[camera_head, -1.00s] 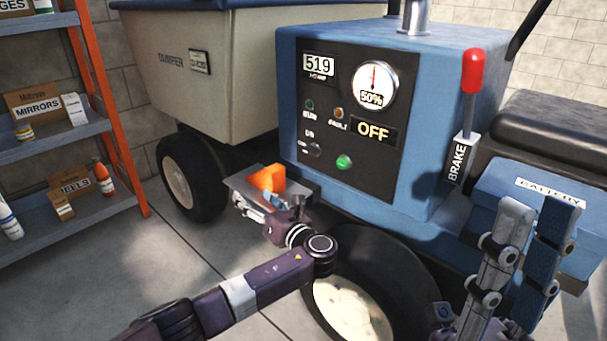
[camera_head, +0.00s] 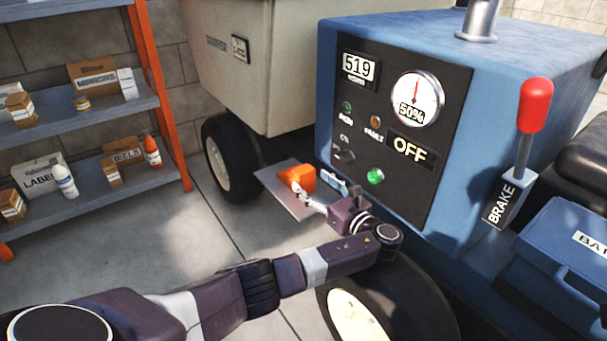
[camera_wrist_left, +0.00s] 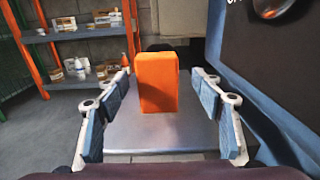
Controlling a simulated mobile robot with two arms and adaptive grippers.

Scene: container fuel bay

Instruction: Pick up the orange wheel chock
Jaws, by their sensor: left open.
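The orange wheel chock (camera_head: 299,177) rests on a small grey metal plate (camera_head: 281,197) beside the blue machine. In the left wrist view the chock (camera_wrist_left: 157,83) stands upright on the plate (camera_wrist_left: 145,137), centred between the fingers. My left gripper (camera_head: 323,192) comes in from the near side at the chock. In the left wrist view my left gripper (camera_wrist_left: 165,110) is open, with a blue-padded finger on each side and a gap between each finger and the chock. In the head view the arm and wrist hide part of the gripper. My right gripper is not in view.
The blue machine (camera_head: 455,90), with its control panel (camera_head: 370,170) and red-handled brake lever (camera_head: 534,110), stands close right of the plate. A wheel (camera_head: 229,160) is behind it. Shelves (camera_head: 95,195) with boxes and bottles stand at left. The floor (camera_head: 150,255) between is clear.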

